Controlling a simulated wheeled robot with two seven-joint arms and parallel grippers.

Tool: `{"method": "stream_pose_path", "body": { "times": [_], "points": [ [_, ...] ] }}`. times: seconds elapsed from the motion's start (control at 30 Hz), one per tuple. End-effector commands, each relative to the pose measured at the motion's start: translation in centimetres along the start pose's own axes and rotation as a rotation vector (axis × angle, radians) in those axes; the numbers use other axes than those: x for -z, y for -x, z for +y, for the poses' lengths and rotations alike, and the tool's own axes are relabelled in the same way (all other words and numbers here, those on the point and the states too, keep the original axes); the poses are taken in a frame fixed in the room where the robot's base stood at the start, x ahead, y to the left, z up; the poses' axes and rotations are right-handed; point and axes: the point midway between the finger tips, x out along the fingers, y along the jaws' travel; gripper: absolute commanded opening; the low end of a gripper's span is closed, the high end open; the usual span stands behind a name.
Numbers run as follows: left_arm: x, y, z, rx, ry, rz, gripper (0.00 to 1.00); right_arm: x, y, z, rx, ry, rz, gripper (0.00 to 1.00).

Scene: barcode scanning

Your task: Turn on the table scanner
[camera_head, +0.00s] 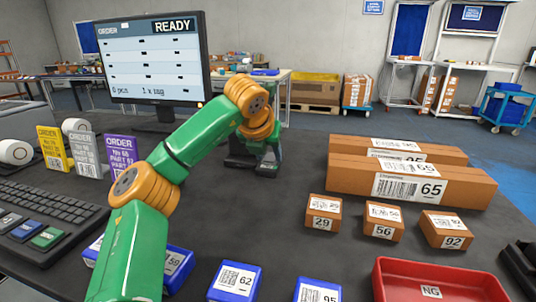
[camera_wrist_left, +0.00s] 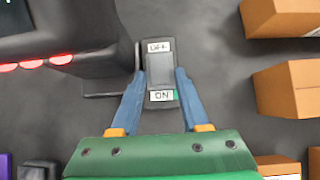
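The table scanner (camera_head: 238,154) is a dark device on the table behind my left forearm in the head view, and my arm hides much of it. In the left wrist view a black body with red lights, apparently the scanner (camera_wrist_left: 60,45), lies at the left. Beside it is a dark switch (camera_wrist_left: 160,82) with an OFF label at the top and an ON label at the bottom. My left gripper (camera_wrist_left: 160,73) is open, with one blue finger on each side of the switch; contact cannot be told. It also shows in the head view (camera_head: 266,160). My right gripper is out of view.
A monitor (camera_head: 152,60) reading READY stands behind. Small boxes (camera_head: 324,213) and long boxes (camera_head: 410,182) lie to the right. A red NG tray (camera_head: 400,268) is at the front right. A keyboard (camera_head: 45,222), order cards (camera_head: 122,155) and blue boxes (camera_head: 235,281) are nearby.

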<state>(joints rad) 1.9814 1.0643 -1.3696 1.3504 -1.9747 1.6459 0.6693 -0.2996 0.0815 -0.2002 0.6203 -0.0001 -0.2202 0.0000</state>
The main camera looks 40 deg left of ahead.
Motion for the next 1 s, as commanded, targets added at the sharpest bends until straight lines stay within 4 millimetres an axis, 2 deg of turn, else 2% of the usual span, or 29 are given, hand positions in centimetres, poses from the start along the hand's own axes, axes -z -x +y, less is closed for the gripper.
{"method": "stream_pose_path", "body": {
  "times": [0.13, 0.3, 0.43, 0.53, 0.9, 0.97, 1.0],
  "points": [
    [-0.1, 0.7, -0.1, 0.003, 0.0, -0.002, 0.45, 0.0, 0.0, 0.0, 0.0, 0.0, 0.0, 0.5],
    [-0.1, 4.4, -0.1, 0.004, -0.002, -0.004, 0.45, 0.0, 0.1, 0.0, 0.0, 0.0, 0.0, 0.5],
    [-0.1, 6.5, 0.0, 0.002, 0.0, -0.002, 0.45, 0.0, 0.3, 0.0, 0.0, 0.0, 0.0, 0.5],
    [0.0, 7.0, 0.0, 0.0, -0.001, 0.001, 0.45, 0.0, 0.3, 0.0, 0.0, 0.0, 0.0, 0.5],
    [0.0, 7.1, 0.0, 0.0, 0.0, 0.001, 0.45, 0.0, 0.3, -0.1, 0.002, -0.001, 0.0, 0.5],
    [-0.7, 7.9, 0.0, 0.0, 0.0, 0.001, 0.45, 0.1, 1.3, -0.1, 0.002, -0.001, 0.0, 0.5],
    [-1.7, 9.1, 0.0, 0.0, 0.0, 0.0, 0.45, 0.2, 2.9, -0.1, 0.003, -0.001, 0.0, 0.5]
  ]
}}
